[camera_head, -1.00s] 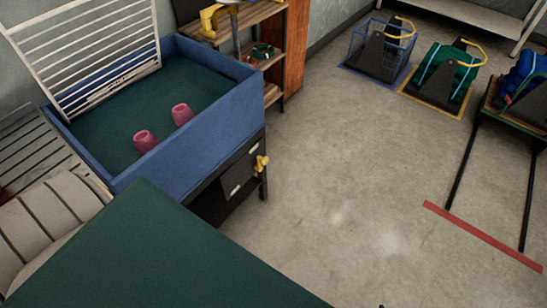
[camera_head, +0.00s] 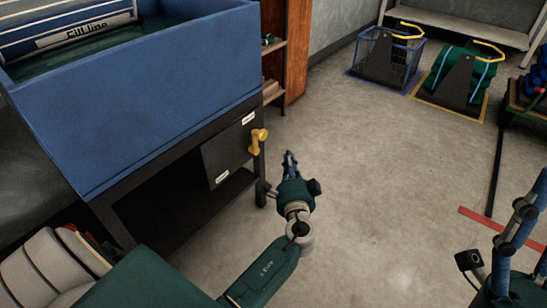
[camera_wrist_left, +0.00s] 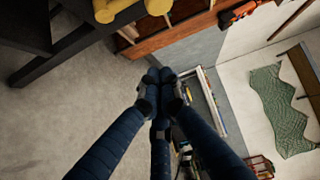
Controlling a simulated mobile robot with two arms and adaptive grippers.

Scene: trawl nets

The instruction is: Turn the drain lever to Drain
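The yellow drain lever (camera_head: 258,141) sits at the right edge of a dark plate (camera_head: 228,156) on the frame under the blue tank (camera_head: 150,95). The plate has a white label near its top and another near its bottom; both are too small to read. My left gripper (camera_head: 289,160) is to the right of the lever and apart from it. In the left wrist view its dark blue fingers (camera_wrist_left: 160,78) meet at the tips with nothing between them. Yellow parts (camera_wrist_left: 115,8), apparently the lever, show at that view's top edge. My right gripper (camera_head: 532,190) is partly cut off at the right edge.
A wooden shelf (camera_head: 295,45) stands behind the tank. A blue wire basket (camera_head: 388,55) and a green bundle (camera_head: 458,78) sit on floor mats at the back right. A red floor strip (camera_head: 475,218) lies at right. The floor between is clear.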

